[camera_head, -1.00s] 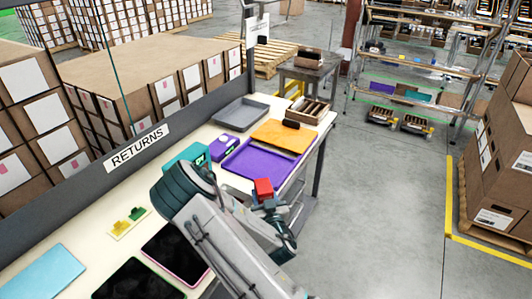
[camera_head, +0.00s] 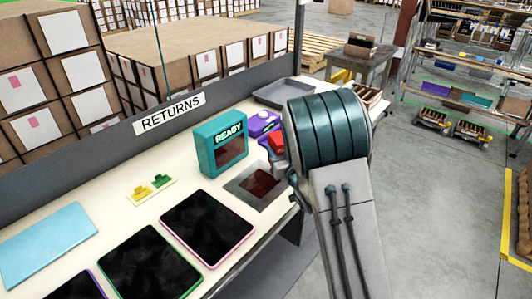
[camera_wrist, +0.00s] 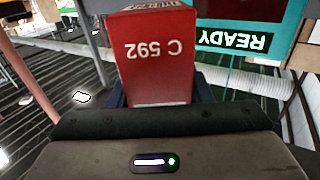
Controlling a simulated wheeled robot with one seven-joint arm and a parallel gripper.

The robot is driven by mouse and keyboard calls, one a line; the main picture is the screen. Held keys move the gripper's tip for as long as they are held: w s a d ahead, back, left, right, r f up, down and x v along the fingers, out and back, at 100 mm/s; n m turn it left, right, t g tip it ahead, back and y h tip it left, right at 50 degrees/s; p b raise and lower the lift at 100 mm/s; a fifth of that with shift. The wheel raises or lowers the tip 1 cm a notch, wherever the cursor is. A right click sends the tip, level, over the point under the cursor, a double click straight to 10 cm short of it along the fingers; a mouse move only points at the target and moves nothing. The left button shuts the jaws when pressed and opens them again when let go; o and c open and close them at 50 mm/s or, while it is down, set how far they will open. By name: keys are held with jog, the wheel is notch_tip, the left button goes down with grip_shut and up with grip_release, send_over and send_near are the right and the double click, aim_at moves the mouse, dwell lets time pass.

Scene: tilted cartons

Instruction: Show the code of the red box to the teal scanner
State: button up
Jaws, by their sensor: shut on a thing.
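My gripper (camera_wrist: 158,108) is shut on the red box (camera_wrist: 155,62), which fills the middle of the wrist view. The box face turned to the wrist camera carries the print "C 592", upside down there. A white label edge with small print shows on its far end. In the head view the red box (camera_head: 276,144) is mostly hidden behind my arm. The teal scanner (camera_head: 206,146) stands upright on the bench, its screen reading "READY" above a dark window. The box is to the right of the scanner, apart from it in the head view. The scanner (camera_wrist: 232,78) also shows behind the box in the wrist view.
A dark reddish panel (camera_head: 262,186) lies flat on the bench in front of the scanner. A purple device (camera_head: 262,122) and a grey tray (camera_head: 284,92) are behind. Dark tablets (camera_head: 208,224) and a yellow-green piece (camera_head: 150,188) lie to the left.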

jog(key=s+a+r+n+g+y+b, duration=0.2)
jog(key=a+r+y+b, duration=0.15)
jog(key=r+b, duration=0.25)
notch_tip(320, 180, down, 7)
jog(key=b, duration=0.3)
jog(key=shift+a+b, duration=0.25)
jog(key=shift+b, duration=0.15)
jog(key=shift+r+h, duration=0.15)
jog(key=shift+h, duration=0.1)
dwell(0.5)
jog(key=shift+r+p, duration=1.85)
jog(key=shift+r, duration=1.15)
